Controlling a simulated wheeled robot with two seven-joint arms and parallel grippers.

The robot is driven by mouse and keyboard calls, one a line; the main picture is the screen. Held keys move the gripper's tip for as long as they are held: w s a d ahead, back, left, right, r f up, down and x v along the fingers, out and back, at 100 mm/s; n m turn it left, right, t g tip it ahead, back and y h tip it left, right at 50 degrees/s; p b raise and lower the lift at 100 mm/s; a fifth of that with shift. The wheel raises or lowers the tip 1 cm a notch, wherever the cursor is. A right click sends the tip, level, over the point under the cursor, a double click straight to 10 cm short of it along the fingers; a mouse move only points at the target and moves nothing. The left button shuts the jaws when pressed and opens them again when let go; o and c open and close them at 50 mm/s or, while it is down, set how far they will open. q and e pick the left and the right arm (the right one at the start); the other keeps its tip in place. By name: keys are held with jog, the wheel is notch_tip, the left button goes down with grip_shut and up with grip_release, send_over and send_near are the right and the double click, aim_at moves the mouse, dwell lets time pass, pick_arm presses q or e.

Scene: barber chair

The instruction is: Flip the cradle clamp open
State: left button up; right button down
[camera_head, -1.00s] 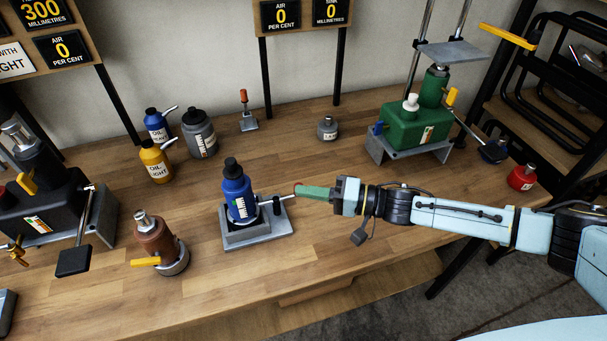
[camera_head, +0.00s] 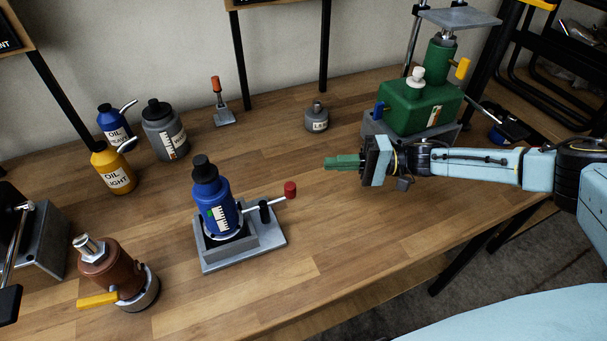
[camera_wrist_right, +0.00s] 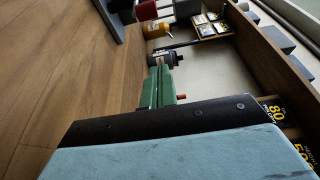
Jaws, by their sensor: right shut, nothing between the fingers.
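A blue bottle (camera_head: 213,200) with a black cap stands in a grey cradle (camera_head: 265,248) on the bench. The clamp lever (camera_head: 255,206) runs to the right from the bottle, past a black post (camera_head: 264,211), and ends in a red knob (camera_head: 290,190). My right gripper (camera_head: 343,161) has green fingers, shut and empty. It is above the bench, right of and beyond the knob, clear of it. Its fingers also show in the wrist view (camera_wrist_right: 158,88). My left gripper is not in view.
A brown pump (camera_head: 115,270) with a yellow lever stands front left. Yellow (camera_head: 112,170), blue (camera_head: 114,125) and grey bottles (camera_head: 165,135) stand at the back left. A green tank (camera_head: 420,105) stands behind my right arm. The bench front right of the cradle is clear.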

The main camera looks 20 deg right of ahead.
jog(key=x, duration=1)
jog(key=shift+a, duration=0.1)
jog(key=s+p, duration=0.1)
jog(key=s, duration=0.1)
jog(key=shift+s, duration=0.3)
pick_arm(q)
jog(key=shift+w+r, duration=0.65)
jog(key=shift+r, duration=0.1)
pick_arm(e)
jog(key=shift+s, duration=0.6)
pick_arm(q)
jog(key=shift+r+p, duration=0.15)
jog(key=shift+p, duration=0.15)
